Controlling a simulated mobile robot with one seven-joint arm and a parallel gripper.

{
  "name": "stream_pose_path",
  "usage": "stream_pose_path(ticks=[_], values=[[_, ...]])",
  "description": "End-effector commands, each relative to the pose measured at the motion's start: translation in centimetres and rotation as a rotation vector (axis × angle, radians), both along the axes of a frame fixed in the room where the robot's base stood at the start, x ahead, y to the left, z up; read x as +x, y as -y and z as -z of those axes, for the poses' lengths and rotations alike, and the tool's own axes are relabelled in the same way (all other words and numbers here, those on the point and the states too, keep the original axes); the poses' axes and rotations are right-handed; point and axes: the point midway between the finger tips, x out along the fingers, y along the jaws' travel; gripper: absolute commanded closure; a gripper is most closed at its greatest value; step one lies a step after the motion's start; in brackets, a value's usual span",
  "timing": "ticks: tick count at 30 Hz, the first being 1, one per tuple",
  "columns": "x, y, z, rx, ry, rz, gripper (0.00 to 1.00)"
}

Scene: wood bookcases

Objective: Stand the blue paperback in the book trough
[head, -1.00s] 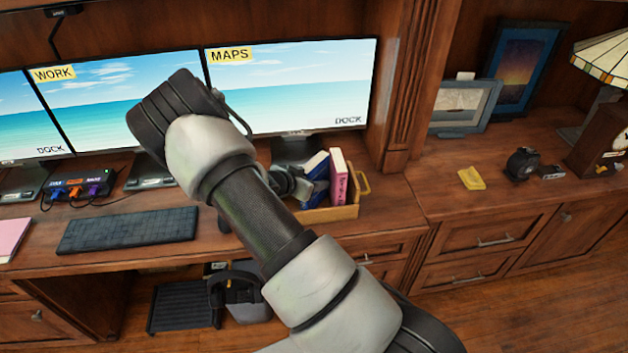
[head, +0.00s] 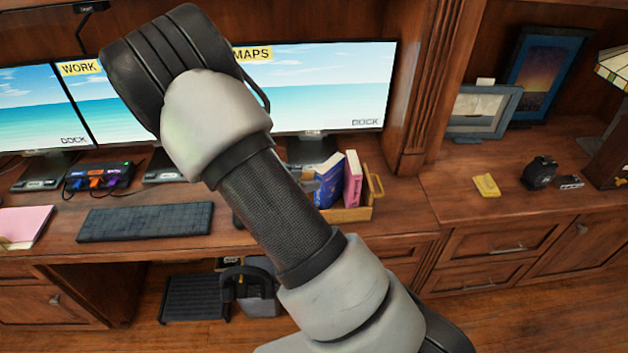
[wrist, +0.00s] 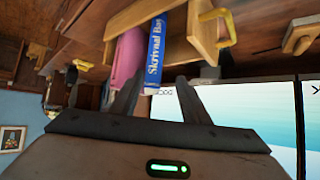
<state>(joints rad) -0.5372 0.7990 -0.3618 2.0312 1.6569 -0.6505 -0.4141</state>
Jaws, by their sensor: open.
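The blue paperback (head: 329,184) stands in the wooden book trough (head: 352,214), leaning slightly, to the left of a pink book (head: 352,181). In the wrist view the blue paperback (wrist: 156,52) shows its lettered spine beside the pink book (wrist: 128,55), and the trough (wrist: 178,50) lies alongside with its yellow handle. My gripper (wrist: 158,85) is open, its two dark fingers apart on either side of the blue paperback's near end. I cannot tell whether they touch it. In the head view my arm hides most of the gripper.
Several monitors stand along the back of the desk. A keyboard (head: 146,221), a cable hub (head: 97,179) and a pink pad (head: 25,226) lie to the left. On the right counter are a yellow item (head: 486,185), a black device (head: 539,172) and picture frames. A wooden post (head: 416,95) rises beside the trough.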

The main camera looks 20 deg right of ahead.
Motion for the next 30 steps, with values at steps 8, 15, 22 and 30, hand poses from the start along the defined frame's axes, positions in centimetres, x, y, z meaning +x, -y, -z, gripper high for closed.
stream_pose_path(ticks=[8,15,22,30], values=[[3.4,-8.3,-10.7,0.388,0.097,-0.378,0.58],[-4.0,-14.4,-22.5,0.546,0.048,-0.813,0.58],[-17.2,-13.2,-27.1,0.416,-0.174,-1.053,0.58],[-26.5,-8.1,-26.9,0.229,-0.397,-1.031,0.58]])
